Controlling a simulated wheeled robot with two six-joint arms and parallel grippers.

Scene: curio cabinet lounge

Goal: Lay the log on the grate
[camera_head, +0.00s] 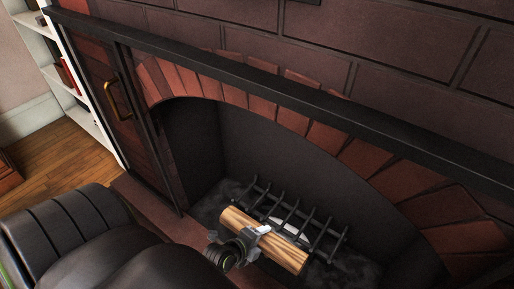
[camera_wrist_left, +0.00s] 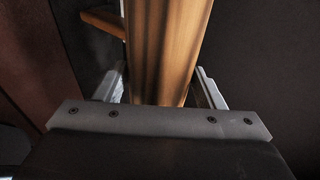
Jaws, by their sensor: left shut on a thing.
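The log (camera_head: 287,254) is light brown wood and lies crosswise in my left gripper (camera_head: 263,231) in the head view. The gripper is shut around the log's middle. In the left wrist view the log (camera_wrist_left: 162,50) runs up between the two fingers (camera_wrist_left: 160,88). The dark grate (camera_head: 300,217) stands inside the fireplace, just behind the log in the head view. The log overlaps the grate's near side in the picture; I cannot tell whether they touch. My right gripper is not in view.
A brick arch (camera_head: 296,120) frames the fireplace opening, with a dark metal bar (camera_head: 270,88) across it. Wooden floor (camera_head: 60,165) shows at the left.

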